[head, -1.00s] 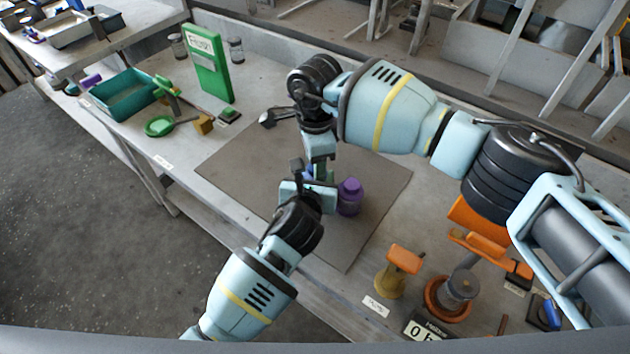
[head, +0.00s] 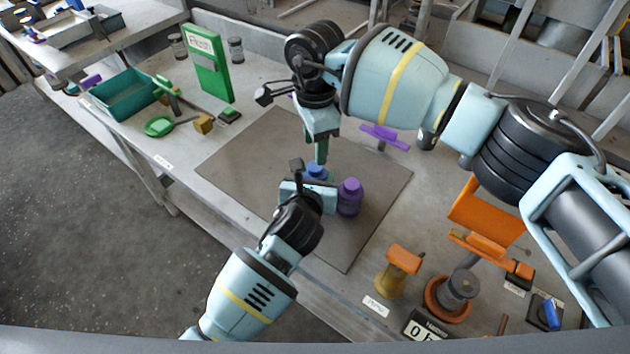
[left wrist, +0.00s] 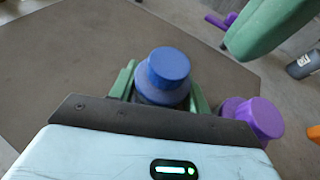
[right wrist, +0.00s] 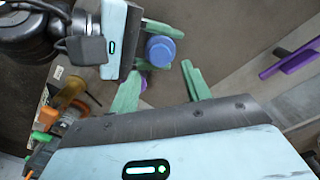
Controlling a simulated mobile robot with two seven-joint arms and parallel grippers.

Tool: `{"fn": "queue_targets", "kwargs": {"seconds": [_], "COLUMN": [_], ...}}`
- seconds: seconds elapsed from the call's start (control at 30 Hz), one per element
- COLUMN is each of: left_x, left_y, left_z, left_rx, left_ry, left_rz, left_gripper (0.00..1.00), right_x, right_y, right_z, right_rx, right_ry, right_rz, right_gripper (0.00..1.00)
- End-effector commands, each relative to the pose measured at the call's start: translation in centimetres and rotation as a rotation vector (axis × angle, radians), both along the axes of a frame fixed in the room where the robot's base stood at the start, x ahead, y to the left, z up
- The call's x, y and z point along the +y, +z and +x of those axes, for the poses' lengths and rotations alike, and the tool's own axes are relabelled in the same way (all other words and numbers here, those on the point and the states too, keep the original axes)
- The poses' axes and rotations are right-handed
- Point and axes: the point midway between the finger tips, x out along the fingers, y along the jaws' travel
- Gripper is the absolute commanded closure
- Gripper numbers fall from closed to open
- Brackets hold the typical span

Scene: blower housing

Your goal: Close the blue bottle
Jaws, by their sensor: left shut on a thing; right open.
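The blue bottle (left wrist: 163,82) stands on the grey mat (head: 250,190) with a blue cap on its top; I cannot tell how tightly the cap sits. My left gripper (left wrist: 163,98) is shut on the bottle's body, one green finger on each side. In the head view the bottle (head: 317,172) is mostly hidden behind my left gripper. My right gripper (right wrist: 160,90) is open and empty, above the bottle and apart from it; the blue cap (right wrist: 160,48) shows beyond its fingers.
A purple bottle (head: 349,197) stands close to the right of the blue bottle. A purple handled thing (head: 385,137) lies near the mat's far right edge. Orange tools (head: 403,260) stand at the right; a green box (head: 208,65) and teal bin (head: 124,95) stand left.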

Motion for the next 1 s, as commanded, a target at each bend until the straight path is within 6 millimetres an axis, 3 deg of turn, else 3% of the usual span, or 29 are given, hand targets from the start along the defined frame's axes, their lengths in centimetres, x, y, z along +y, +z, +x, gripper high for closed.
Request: {"fn": "queue_targets", "kwargs": {"seconds": [0.2,0.6,0.77,1.0], "left_x": [0.0,0.0,0.0,0.0], "left_y": [-0.1,-0.1,-0.1,-0.1], "left_z": [0.0,0.0,0.0,0.0], "left_rx": [0.003,0.002,0.002,0.002], "left_ry": [0.000,0.000,0.000,0.000], "left_rz": [0.001,0.000,0.000,0.000], "left_gripper": [1.00,1.00,1.00,1.00], "right_x": [0.0,0.0,0.0,0.0], "right_y": [2.2,2.4,1.4,-2.0], "right_z": [0.0,0.0,0.0,-0.1], "right_rx": [-0.002,-0.001,0.001,0.001], "right_ry": [0.164,0.195,0.194,0.193], "right_rz": [0.000,-0.001,0.000,-0.001], "right_gripper": [0.52,0.52,0.52,0.52]}}
